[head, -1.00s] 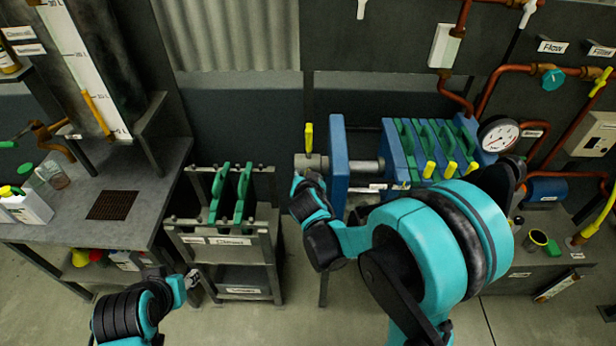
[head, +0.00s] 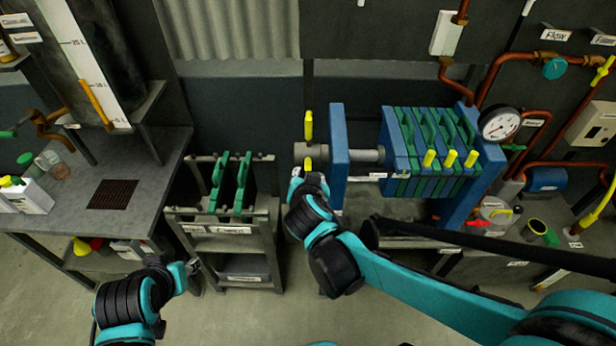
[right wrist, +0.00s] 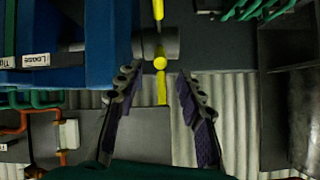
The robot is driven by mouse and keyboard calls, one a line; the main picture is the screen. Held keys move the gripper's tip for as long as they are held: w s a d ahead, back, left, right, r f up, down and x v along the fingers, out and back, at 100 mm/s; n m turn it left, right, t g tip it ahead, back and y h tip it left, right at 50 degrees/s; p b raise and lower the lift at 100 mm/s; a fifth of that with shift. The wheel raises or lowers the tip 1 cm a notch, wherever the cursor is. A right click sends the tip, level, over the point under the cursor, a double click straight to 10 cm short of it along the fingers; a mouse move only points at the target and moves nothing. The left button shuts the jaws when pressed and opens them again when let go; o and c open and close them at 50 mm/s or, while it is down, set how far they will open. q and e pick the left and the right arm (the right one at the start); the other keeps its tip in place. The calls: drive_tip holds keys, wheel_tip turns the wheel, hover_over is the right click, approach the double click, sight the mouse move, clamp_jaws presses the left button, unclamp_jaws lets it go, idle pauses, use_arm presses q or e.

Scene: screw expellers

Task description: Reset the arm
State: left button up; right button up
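My right gripper (head: 311,180) is just below the yellow handle (head: 308,163) on the grey screw end of the blue filter press (head: 339,150). In the right wrist view its two fingers (right wrist: 156,90) are spread apart with nothing clamped. The handle's yellow knob (right wrist: 161,63) shows between and beyond the fingertips; I cannot tell whether they touch it. My left gripper (head: 192,268) is low at the left, by the lower front of the plate rack. It is too small to tell whether it is open or shut.
The rack (head: 225,240) with green plates (head: 243,183) stands left of the press. A grey table (head: 150,185) with bottles is farther left. Copper pipes and a gauge (head: 499,125) are at the right. Open floor (head: 250,318) lies in front.

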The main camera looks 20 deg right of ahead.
drive_tip(key=shift+s+a+r, duration=0.1)
drive_tip(key=shift+s+r, duration=0.05)
drive_tip(key=shift+s, duration=0.1)
idle(0.4)
drive_tip(key=s+d+n+g+y, duration=0.1)
drive_tip(key=s+n+g, duration=0.1)
drive_tip(key=s, duration=0.6)
drive_tip(key=s+d+f+n+g+y, duration=0.1)
drive_tip(key=s+n, duration=0.3)
drive_tip(key=s, duration=0.4)
drive_tip(key=shift+d+f+g+y, duration=0.25)
drive_tip(key=shift+d+g+y, duration=0.25)
drive_tip(key=shift+d+g, duration=0.1)
drive_tip(key=shift+d, duration=0.1)
drive_tip(key=shift+c, duration=0.5)
